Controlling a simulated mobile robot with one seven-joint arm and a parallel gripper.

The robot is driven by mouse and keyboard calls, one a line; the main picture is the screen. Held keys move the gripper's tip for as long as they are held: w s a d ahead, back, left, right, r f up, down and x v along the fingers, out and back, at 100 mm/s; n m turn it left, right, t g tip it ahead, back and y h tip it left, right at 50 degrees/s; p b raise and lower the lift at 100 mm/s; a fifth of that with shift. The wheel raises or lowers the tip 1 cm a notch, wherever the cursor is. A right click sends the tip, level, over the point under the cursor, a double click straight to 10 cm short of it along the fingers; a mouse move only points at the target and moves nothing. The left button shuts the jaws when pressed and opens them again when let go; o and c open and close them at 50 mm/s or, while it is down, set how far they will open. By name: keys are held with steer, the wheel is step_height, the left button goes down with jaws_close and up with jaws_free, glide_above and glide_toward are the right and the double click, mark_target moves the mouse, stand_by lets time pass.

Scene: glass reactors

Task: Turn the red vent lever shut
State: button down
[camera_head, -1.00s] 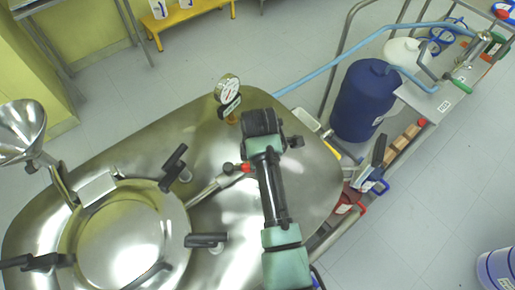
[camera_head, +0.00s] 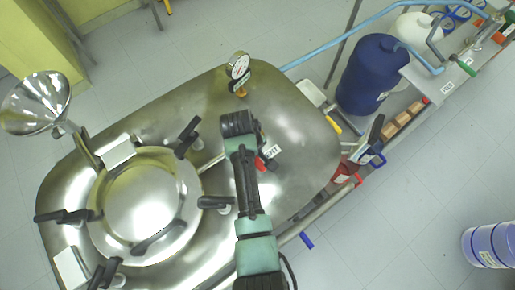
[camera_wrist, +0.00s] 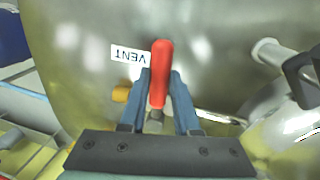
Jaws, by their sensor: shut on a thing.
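The red vent lever (camera_wrist: 161,70) stands out from the steel vessel lid in the wrist view, beside a white VENT label (camera_wrist: 130,55). The blue fingers of my gripper (camera_wrist: 159,95) are on either side of the lever's lower part and shut on it. In the head view a bit of the red lever (camera_head: 262,163) shows just right of my arm, by the label (camera_head: 272,151). My gripper's fingertips are hidden there under my wrist.
The steel vessel lid (camera_head: 300,110) carries a round hatch with several black clamp handles, a pressure gauge (camera_head: 238,66) and a funnel (camera_head: 36,102). A cart with a blue drum (camera_head: 372,75) stands at the right. A brass-coloured fitting (camera_wrist: 121,95) sits left of my fingers.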

steer(key=shift+s+a+r+m, duration=0.15)
steer(key=shift+a+m, duration=0.1)
steer(key=shift+m, duration=0.15)
stand_by(0.3)
steer(key=c, duration=0.6)
jaws_free()
steer(key=shift+c, duration=0.2)
step_height(320, 180, up, 13)
steer(key=s+a, duration=0.1)
steer(key=shift+s+a+f+b, duration=0.15)
steer(key=shift+a+f+b, duration=0.05)
steer(key=shift+a+b, duration=0.2)
